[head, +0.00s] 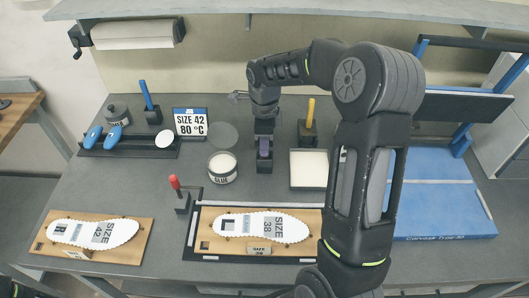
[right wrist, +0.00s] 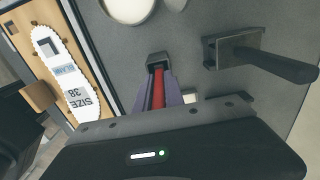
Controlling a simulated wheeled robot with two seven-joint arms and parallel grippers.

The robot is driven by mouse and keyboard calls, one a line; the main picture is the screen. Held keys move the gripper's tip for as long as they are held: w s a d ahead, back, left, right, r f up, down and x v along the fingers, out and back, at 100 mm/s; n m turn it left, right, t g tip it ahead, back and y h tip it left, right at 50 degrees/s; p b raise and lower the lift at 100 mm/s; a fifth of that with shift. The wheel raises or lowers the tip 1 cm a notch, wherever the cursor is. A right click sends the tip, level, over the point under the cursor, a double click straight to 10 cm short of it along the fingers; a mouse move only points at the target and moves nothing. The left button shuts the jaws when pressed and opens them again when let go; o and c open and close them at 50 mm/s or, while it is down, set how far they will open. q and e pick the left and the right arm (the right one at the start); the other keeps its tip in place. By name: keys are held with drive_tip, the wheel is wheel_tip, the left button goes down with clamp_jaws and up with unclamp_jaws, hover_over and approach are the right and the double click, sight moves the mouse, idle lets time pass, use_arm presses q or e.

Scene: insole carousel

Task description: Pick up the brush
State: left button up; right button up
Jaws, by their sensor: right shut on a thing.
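My right gripper (head: 264,152) points down over the middle of the bench, right of the glue tin. In the right wrist view, its purple fingers (right wrist: 171,95) are shut on a red handle, which I take to be the brush (right wrist: 158,88). A dark block (right wrist: 158,60) sits at the handle's far end; I cannot tell if it is a holder or whether the brush is clear of it. The bristles are hidden, and in the head view the gripper covers the handle. My left gripper is not in view.
The glue tin (head: 222,168) stands just left of my gripper. A yellow handle (head: 310,111) stands in a block at right, beside a pale tray (head: 308,184). The size 38 insole (head: 245,227) board lies in front. A dark-handled tool (right wrist: 275,65) stands close by.

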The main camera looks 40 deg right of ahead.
clamp_jaws()
drive_tip(key=shift+r+p, duration=0.4)
drive_tip(key=shift+r, duration=0.15)
wheel_tip(320, 180, up, 9)
drive_tip(key=shift+f+p, duration=0.1)
drive_tip(key=shift+p, duration=0.5)
idle(1.5)
